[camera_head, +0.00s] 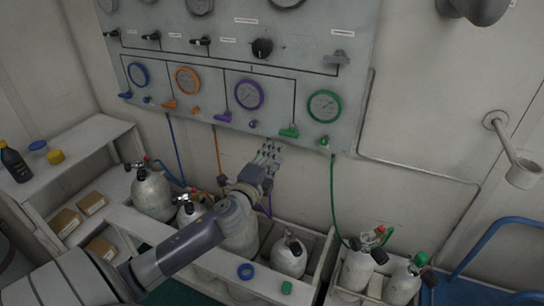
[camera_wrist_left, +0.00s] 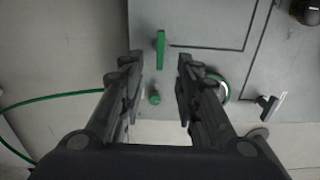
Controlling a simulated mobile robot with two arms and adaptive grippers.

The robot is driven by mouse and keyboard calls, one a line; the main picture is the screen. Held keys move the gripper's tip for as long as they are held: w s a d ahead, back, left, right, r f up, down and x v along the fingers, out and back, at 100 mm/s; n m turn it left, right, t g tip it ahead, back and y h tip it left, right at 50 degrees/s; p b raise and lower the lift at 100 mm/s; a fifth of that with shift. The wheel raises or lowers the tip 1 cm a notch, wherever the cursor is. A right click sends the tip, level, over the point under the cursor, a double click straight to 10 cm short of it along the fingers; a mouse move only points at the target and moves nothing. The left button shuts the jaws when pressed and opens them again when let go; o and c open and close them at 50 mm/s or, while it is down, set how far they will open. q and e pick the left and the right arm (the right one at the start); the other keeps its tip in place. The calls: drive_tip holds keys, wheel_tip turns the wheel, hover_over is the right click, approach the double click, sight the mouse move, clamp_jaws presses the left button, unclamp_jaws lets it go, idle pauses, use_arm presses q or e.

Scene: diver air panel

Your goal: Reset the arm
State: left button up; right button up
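My left arm reaches in from the lower left in the head view. Its gripper (camera_head: 269,152) is in front of the lower edge of the grey air panel (camera_head: 235,60), just below the green lever (camera_head: 289,132). In the left wrist view the gripper (camera_wrist_left: 160,75) is open, with nothing between its fingers. Beyond the fingers the green lever (camera_wrist_left: 160,49) and a small green knob (camera_wrist_left: 154,98) show, apart from the fingertips. The green gauge (camera_wrist_left: 224,90) is partly hidden behind one finger. My right gripper is not in view.
Several gas cylinders, including a grey one (camera_head: 289,257), stand in a bench rack below the panel. A green hose (camera_head: 333,195) hangs to the right of the gripper. A shelf (camera_head: 85,145) is at the left, a blue rail (camera_head: 490,240) at the right.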

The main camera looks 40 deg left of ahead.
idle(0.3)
use_arm(q)
drive_tip(key=s+d+f+n+g+h, duration=0.1)
drive_tip(key=s+d+f+n+g, duration=0.45)
drive_tip(key=s+f, duration=0.4)
drive_tip(key=s+d+f+n+g, duration=0.4)
drive_tip(key=s+d+f+n, duration=0.2)
drive_tip(key=s+f, duration=0.3)
drive_tip(key=s+d+f+n+g+h, duration=0.25)
drive_tip(key=s+d+g, duration=0.25)
drive_tip(key=s+d, duration=0.6)
wheel_tip(320, 180, down, 25)
drive_tip(key=s+a+b, duration=0.2)
drive_tip(key=s, duration=0.1)
drive_tip(key=s+a+f+g, duration=0.1)
drive_tip(key=s+f, duration=0.7)
drive_tip(key=f, duration=0.1)
drive_tip(key=s+a+f+m+g, duration=0.1)
drive_tip(key=s+a+f, duration=0.1)
drive_tip(key=s+f, duration=0.7)
drive_tip(key=shift+a+f+b, duration=0.25)
drive_tip(key=shift+f+b, duration=0.15)
drive_tip(key=shift+b, duration=0.05)
